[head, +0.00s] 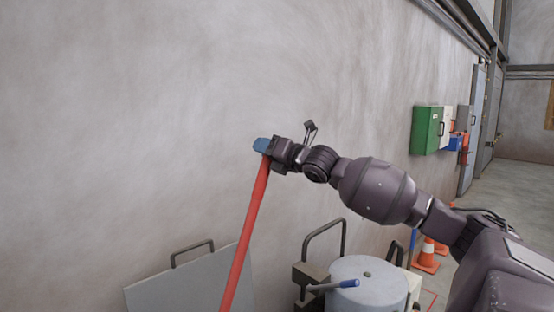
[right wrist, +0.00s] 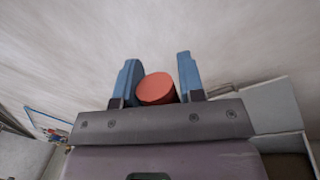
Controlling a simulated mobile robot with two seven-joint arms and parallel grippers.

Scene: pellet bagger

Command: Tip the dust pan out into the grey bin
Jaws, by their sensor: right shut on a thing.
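My right gripper (head: 264,150) is shut on a long red pole (head: 244,235), close to the pole's upper end. The pole slants down and slightly left and leaves the head view at the bottom. In the right wrist view the pole's round red end (right wrist: 156,89) sits between the two blue fingers of the right gripper (right wrist: 160,80). What is on the pole's lower end is out of view, so I cannot tell whether it is the dust pan's handle. I see no dust pan and nothing I can name as the grey bin. My left gripper is not in view.
A grey wall (head: 180,120) stands behind the gripper. Below are a grey panel with a handle (head: 185,283), a pale drum-like thing (head: 366,290) and a blue-gripped lever (head: 335,286). Orange cones (head: 428,257) and a green wall box (head: 427,130) are at right. Open floor lies far right.

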